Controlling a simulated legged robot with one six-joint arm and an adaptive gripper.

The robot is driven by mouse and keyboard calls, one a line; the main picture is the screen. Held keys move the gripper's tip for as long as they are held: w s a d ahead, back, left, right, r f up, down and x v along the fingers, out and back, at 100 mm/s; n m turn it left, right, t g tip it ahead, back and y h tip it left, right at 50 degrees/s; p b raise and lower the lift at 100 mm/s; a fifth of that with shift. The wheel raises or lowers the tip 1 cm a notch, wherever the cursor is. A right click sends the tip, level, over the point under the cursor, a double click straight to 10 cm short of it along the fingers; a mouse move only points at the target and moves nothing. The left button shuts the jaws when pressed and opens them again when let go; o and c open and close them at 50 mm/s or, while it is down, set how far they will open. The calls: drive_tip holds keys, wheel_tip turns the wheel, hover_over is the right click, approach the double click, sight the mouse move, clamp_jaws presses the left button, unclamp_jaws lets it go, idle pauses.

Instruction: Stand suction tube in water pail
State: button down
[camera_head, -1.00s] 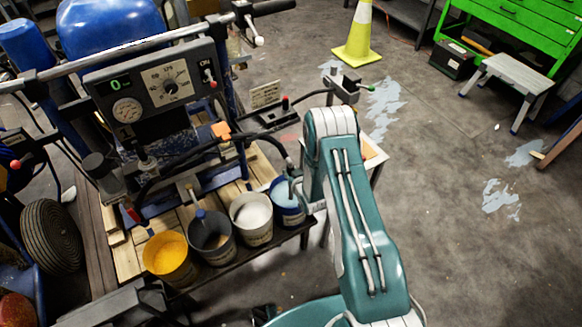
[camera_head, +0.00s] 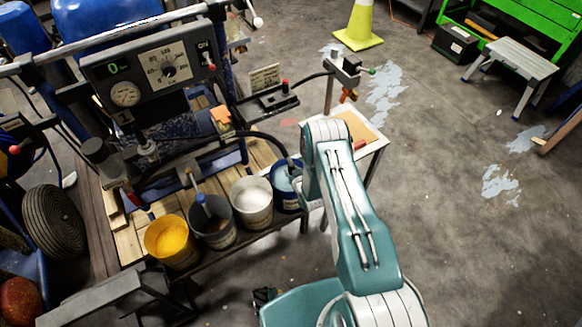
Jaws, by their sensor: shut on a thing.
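The blue pail (camera_head: 284,192) with pale blue liquid stands at the right end of a row of pails. The black suction hose (camera_head: 262,138) arches from the striper to the pail. Its grey tube end (camera_head: 291,172) shows at the pail's mouth, beside my teal arm. I cannot tell how deep it sits or whether it touches the pail. My gripper (camera_head: 301,178) is mostly hidden behind my forearm; only a sliver shows at the pail's right side, shut on the suction tube. The arm also covers part of the pail's right edge.
White (camera_head: 252,202), dark grey (camera_head: 213,228) and yellow-filled (camera_head: 172,243) pails stand close by on a wooden slatted platform (camera_head: 128,240). The striper's control panel (camera_head: 150,75) rises behind. A small white table (camera_head: 372,141) stands behind my arm. The floor at right is mostly clear.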

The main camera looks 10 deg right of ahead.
drive_tip(key=shift+f, duration=0.1)
drive_tip(key=shift+c, duration=1.7)
unclamp_jaws()
drive_tip(key=shift+s+f, duration=0.1)
drive_tip(key=shift+s, duration=0.15)
drive_tip(key=v, duration=1.1)
drive_tip(key=shift+s, duration=0.2)
drive_tip(key=shift+r, duration=0.25)
